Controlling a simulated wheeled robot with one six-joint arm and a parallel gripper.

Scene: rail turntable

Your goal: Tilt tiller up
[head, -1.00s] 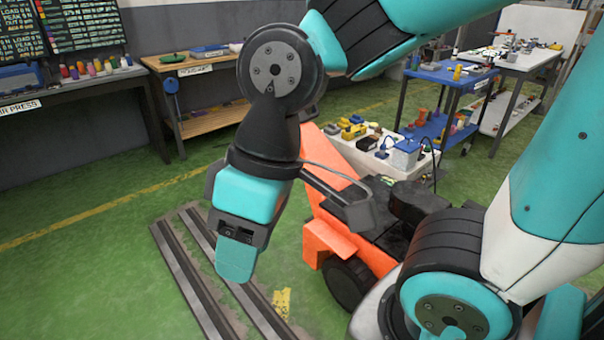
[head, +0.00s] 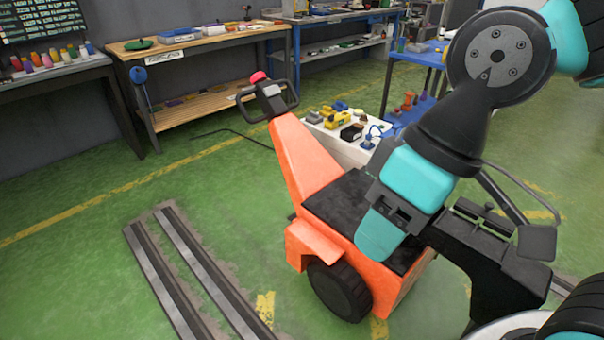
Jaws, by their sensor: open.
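The tiller is the black loop handle (head: 270,98) with a red knob on top, at the end of a sloping orange arm (head: 303,160) on an orange cart. In the head view it leans up and to the left, away from the cart's black deck (head: 335,207). My gripper (head: 385,232) is open and empty, pointing down in front of the deck. It is well to the right of and below the handle and does not touch it. One finger shows clearly; the other is mostly hidden.
Two steel rails (head: 190,268) lie in the green floor left of the cart's black wheel (head: 339,290). A white table (head: 345,148) with tools stands behind the cart. A wooden workbench (head: 200,42) stands at the back. The floor left of the handle is open.

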